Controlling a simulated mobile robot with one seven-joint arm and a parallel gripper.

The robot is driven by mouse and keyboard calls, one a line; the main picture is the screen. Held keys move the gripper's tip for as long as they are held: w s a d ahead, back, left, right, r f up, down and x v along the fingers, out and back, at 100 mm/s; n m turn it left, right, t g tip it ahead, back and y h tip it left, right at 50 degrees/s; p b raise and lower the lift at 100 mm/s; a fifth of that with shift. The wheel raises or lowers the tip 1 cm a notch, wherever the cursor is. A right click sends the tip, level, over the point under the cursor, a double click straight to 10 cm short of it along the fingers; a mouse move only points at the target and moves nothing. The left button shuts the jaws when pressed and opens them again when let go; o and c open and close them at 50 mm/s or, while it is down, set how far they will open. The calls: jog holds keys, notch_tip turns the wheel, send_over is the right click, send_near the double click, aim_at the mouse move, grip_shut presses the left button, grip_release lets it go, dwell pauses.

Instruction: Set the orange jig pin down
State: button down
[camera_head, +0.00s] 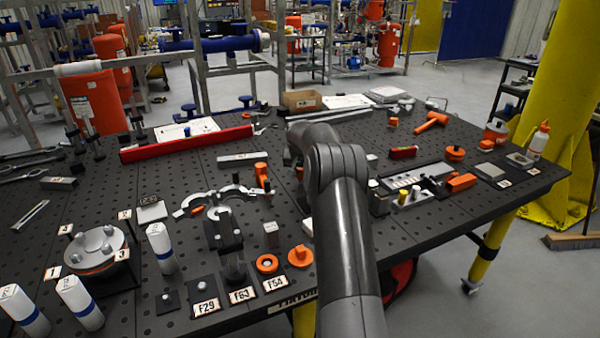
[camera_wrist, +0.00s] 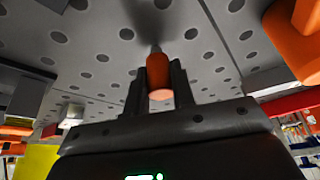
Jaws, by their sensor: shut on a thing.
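In the wrist view the orange jig pin (camera_wrist: 158,76) stands between the two dark fingers of my gripper (camera_wrist: 157,86), which is shut on it. Its orange body ends in a narrow grey tip directed at the perforated table top (camera_wrist: 95,45). I cannot tell whether the tip touches the table. In the head view my arm hides the gripper and most of what is around it.
The black perforated table (camera_head: 110,190) is crowded. A red bar (camera_head: 185,144), a grey block (camera_head: 242,160), a grey curved clamp (camera_head: 220,195) and an orange hammer (camera_head: 432,122) lie on it. Large orange things (camera_wrist: 300,40) show close by in the wrist view.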

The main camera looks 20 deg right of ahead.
jog(key=shift+f, duration=0.15)
jog(key=c, duration=1.2)
grip_release()
